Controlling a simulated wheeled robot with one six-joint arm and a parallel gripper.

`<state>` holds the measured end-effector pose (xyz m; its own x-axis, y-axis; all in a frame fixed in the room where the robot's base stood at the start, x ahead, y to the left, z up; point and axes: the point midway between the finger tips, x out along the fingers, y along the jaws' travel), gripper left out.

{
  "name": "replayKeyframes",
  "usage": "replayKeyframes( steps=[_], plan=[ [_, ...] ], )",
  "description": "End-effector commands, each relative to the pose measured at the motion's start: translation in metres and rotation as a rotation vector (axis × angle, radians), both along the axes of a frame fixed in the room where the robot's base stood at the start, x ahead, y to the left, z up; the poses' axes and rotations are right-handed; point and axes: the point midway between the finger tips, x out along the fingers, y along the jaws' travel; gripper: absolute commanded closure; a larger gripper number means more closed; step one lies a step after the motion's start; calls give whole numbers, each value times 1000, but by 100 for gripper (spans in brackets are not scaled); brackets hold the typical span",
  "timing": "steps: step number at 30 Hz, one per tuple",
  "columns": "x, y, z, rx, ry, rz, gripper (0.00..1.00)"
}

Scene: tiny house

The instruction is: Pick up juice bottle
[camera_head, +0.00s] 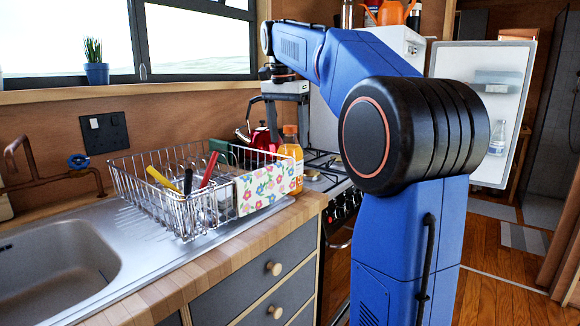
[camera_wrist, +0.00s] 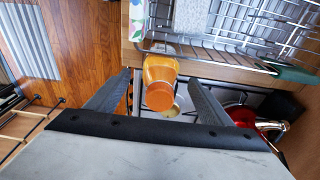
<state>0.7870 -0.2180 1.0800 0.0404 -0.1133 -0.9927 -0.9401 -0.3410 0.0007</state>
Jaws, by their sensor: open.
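The juice bottle (camera_head: 291,152) is orange with an orange cap and stands upright at the right end of the dish rack, near the stove. My gripper (camera_head: 287,125) points down above it, open and empty, with its fingers near the height of the cap. In the wrist view the bottle (camera_wrist: 160,72) is seen from above, cap toward me, in the gap between the two spread fingers of the gripper (camera_wrist: 158,84). No contact shows.
A wire dish rack (camera_head: 150,190) with utensils and a floral cloth (camera_head: 265,189) stands right beside the bottle. A red kettle (camera_head: 260,138) sits behind on the stove (camera_head: 325,170). The sink (camera_head: 50,265) is at left. An open fridge door (camera_head: 497,100) is at right.

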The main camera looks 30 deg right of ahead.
Motion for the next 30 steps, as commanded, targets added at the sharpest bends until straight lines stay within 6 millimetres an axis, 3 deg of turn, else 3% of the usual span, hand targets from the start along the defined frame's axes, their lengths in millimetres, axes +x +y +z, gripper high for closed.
replayKeyframes(
  steps=[8,18,26,27,30],
  plan=[
    [1,-3,-18,1,1,0,26],
    [5,-9,-57,0,0,0,26],
    [5,-10,-60,0,0,0,26],
    [5,-10,-60,0,0,0,28],
    [5,-10,-60,0,0,0,52]
  ],
)
